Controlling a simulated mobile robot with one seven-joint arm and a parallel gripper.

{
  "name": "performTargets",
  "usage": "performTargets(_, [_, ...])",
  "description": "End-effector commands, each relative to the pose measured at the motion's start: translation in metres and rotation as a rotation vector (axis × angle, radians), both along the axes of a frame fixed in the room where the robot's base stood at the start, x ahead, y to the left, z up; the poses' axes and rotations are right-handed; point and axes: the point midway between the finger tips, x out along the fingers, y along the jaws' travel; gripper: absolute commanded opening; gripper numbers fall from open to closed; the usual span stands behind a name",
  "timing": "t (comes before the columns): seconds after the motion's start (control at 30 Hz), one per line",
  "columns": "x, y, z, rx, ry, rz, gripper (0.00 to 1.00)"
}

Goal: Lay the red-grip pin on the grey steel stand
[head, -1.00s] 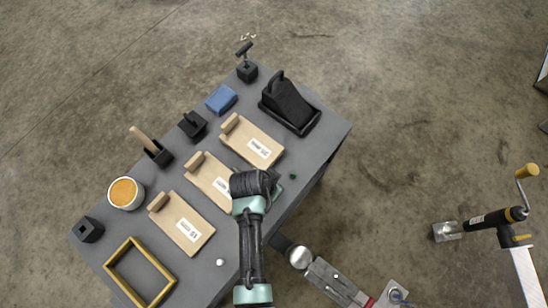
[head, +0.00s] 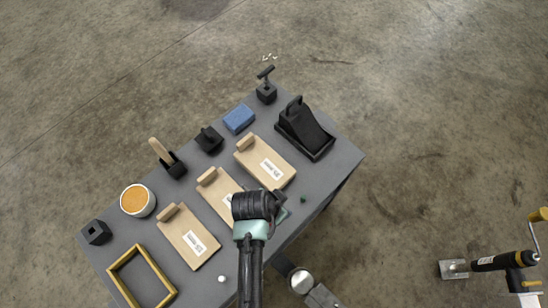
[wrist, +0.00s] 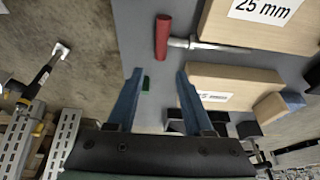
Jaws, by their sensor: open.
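The pin's red grip (wrist: 163,37) and its bare steel shaft show in the wrist view. The grip lies crosswise to the shaft, which runs right between two wooden boards. My gripper (wrist: 160,73) is open and empty, its fingertips short of the red grip. In the head view my gripper (head: 258,205) is over the table's near right edge and hides the pin. The grey table (head: 325,170) is the only grey flat-topped support I make out; I cannot tell whether it is the steel stand.
Wooden boards with white labels (head: 188,238) lie on the table, one marked 25 mm. A black wedge-shaped block (head: 303,130), blue block (head: 239,118), round orange-topped tub (head: 138,201) and yellow frame (head: 142,277) stand around them. Trailer couplings (head: 490,263) are at the lower right.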

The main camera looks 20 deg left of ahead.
Motion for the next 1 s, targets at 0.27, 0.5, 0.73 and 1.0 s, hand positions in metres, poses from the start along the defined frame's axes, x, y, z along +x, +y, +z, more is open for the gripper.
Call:
performTargets(0.27, [-0.017,0.007,0.054,0.001,-0.001,-0.001,0.51])
performTargets(0.5, [-0.024,0.010,0.073,-0.001,0.000,-0.001,0.51])
performTargets(0.73, [-0.006,0.016,0.089,0.028,-0.054,0.013,0.51])
performTargets(1.0, [0.122,0.038,0.249,0.159,-0.529,0.135,0.51])
